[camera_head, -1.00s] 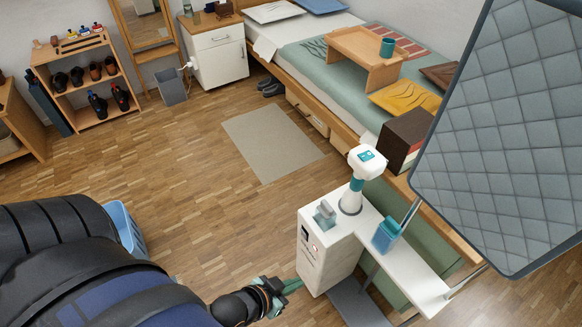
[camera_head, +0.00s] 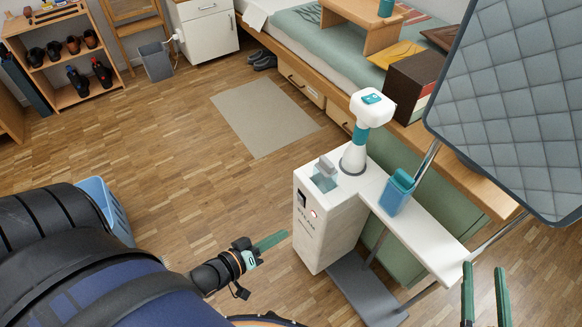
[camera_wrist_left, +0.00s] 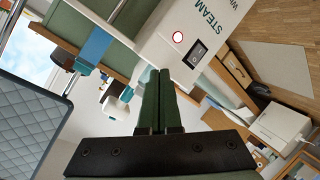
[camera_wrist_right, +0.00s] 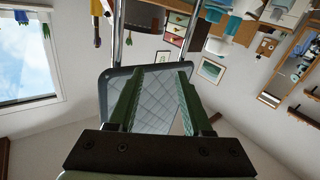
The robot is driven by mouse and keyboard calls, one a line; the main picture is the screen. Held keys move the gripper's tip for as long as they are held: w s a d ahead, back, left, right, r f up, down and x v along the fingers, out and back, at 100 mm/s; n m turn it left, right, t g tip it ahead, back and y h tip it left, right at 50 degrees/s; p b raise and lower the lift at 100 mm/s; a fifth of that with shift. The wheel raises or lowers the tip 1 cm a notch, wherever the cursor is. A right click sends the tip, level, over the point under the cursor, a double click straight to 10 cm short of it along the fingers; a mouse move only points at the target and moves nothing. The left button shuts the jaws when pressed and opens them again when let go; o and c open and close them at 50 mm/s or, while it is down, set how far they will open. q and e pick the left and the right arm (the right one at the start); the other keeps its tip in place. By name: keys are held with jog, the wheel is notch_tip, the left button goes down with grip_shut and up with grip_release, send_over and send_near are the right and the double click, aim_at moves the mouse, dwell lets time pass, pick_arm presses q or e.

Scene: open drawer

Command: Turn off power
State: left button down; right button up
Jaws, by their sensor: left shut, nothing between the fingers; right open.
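I cannot tell which way the switch is set. My left gripper (camera_head: 285,234) is shut and empty, pointing toward the station, apart from it, lower than the switch in the head view. My right gripper (camera_head: 484,267) is open and empty near the ironing board's lower right. It also shows in the right wrist view (camera_wrist_right: 160,76).
A quilted grey board (camera_head: 510,100) rises at the right on metal rods. A white steamer head (camera_head: 370,108) and a teal container (camera_head: 397,190) stand on the station's top and shelf. The bed (camera_head: 320,75) is behind.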

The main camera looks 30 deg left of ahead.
aim_at(300, 198)
pick_arm(q)
jog(key=w+a+f+n+t+h+b, duration=0.1)
jog(key=a+f+n+t+h+b, duration=0.2)
jog(key=a+f+n+b, duration=0.4)
jog(key=a+f+t+b, duration=0.1)
jog(key=a+f+b, duration=0.2)
jog(key=b, duration=0.4)
jog(key=shift+w+a+n+h, duration=0.25)
jog(key=shift+a+n+h, duration=0.05)
jog(key=shift+a+h, duration=0.15)
pick_arm(e)
jog(key=s+a+r+n+t+y, duration=0.2)
jog(key=s+r+n+t+y, duration=0.2)
jog(key=s+r+n+y, duration=0.3)
jog(key=y, duration=0.3)
jog(key=shift+a+r+t, duration=0.2)
jog(key=shift+a+t, duration=0.1)
jog(key=shift+t, duration=0.1)
jog(key=shift+s, duration=0.1)
pick_arm(q)
jog(key=b+x, duration=0.3)
jog(key=x, duration=1.1)
jog(key=shift+d+f+b, duration=0.1)
jog(key=shift+d+b, duration=0.05)
jog(key=shift+b, duration=0.25)
pick_arm(e)
jog(key=f, duration=0.3)
jog(key=shift+a+f, duration=0.2)
jog(key=shift+f, duration=0.15)
jog(key=shift+r, duration=0.1)
